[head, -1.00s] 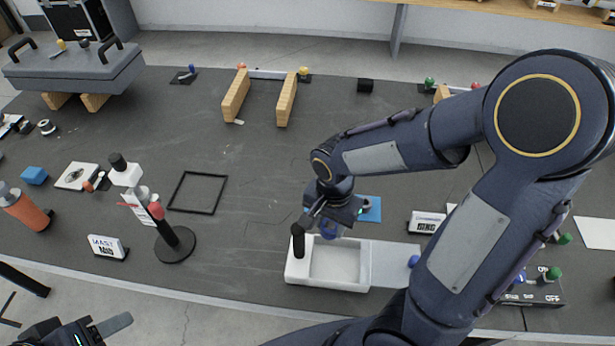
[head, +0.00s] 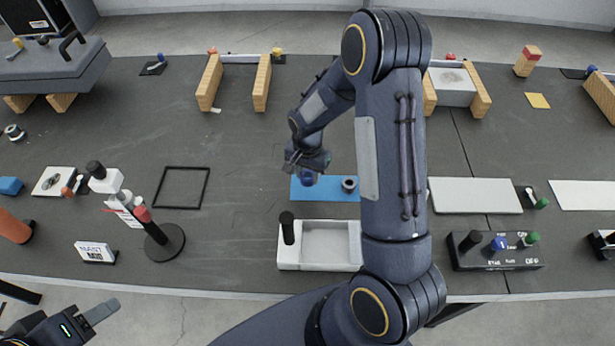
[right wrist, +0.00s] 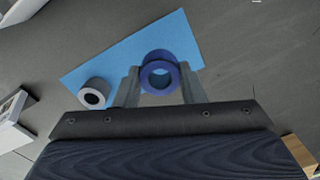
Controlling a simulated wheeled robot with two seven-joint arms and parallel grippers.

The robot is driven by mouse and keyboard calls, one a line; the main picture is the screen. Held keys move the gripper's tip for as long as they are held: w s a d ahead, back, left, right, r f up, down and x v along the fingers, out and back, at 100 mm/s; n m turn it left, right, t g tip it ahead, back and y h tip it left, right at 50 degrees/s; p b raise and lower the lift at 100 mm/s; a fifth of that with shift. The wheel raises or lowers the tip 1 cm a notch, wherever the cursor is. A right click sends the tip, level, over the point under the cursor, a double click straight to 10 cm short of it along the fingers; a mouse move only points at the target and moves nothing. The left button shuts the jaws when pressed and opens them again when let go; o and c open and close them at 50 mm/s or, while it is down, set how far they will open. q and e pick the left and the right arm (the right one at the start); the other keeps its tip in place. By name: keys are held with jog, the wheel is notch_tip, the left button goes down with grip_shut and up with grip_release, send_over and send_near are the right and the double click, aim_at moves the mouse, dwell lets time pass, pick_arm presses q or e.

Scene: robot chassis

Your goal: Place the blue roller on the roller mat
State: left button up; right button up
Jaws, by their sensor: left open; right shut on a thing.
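The blue roller (right wrist: 160,74) is a ring-shaped cylinder between the fingers of my right gripper (right wrist: 158,88), which is shut on it. In the head view the roller (head: 309,177) shows just below the right gripper (head: 306,162), over the left part of the light-blue roller mat (head: 325,195). The mat also shows behind the roller in the right wrist view (right wrist: 110,62). I cannot tell whether the roller touches the mat. A grey roller (head: 349,185) stands on the mat to the right; it also shows in the wrist view (right wrist: 95,93). My left gripper (head: 95,315) is open and empty at the bottom left.
A white tray (head: 330,264) with a black post (head: 287,228) stands in front of the mat. A black square frame (head: 182,188) and a round-based stand (head: 165,243) are to the left. A light panel (head: 475,195) and a control box (head: 495,251) are to the right.

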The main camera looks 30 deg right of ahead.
aim_at(308, 180)
jog(key=shift+w+d+f, duration=0.1)
jog(key=shift+w+f, duration=0.05)
jog(key=shift+f, duration=0.2)
jog(key=shift+w+f, duration=0.1)
jog(key=shift+f, duration=1.4)
jog(key=shift+f, duration=0.15)
jog(key=o, duration=1)
